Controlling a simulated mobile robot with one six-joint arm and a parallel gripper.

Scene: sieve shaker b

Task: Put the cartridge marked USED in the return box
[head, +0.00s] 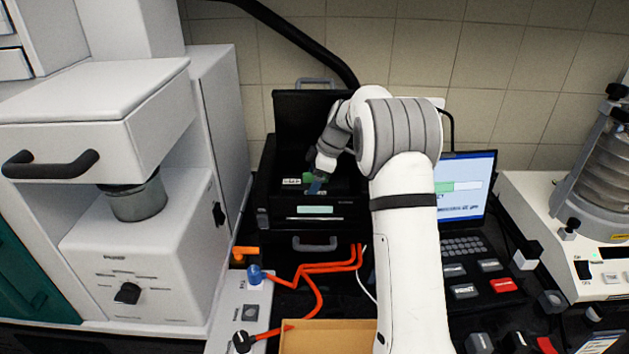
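My gripper (318,180) reaches down into the open black printer (345,212) in the middle of the head view. Its fingers are small and partly hidden by my wrist, so I cannot tell whether they are open or shut. A small cartridge-like piece with a white label and green (292,181) shows at the fingertips inside the printer. Its marking is too small to read, and I cannot tell whether it is held. An open cardboard box (327,325), perhaps the return box, stands at the bottom edge, cut off by the frame.
The printer's black lid (300,118) stands raised behind my wrist. Orange tubing (318,268) runs between printer and box. A laptop (467,195) stands to the right, a sieve shaker (600,180) at the far right, and a white machine (130,220) at the left.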

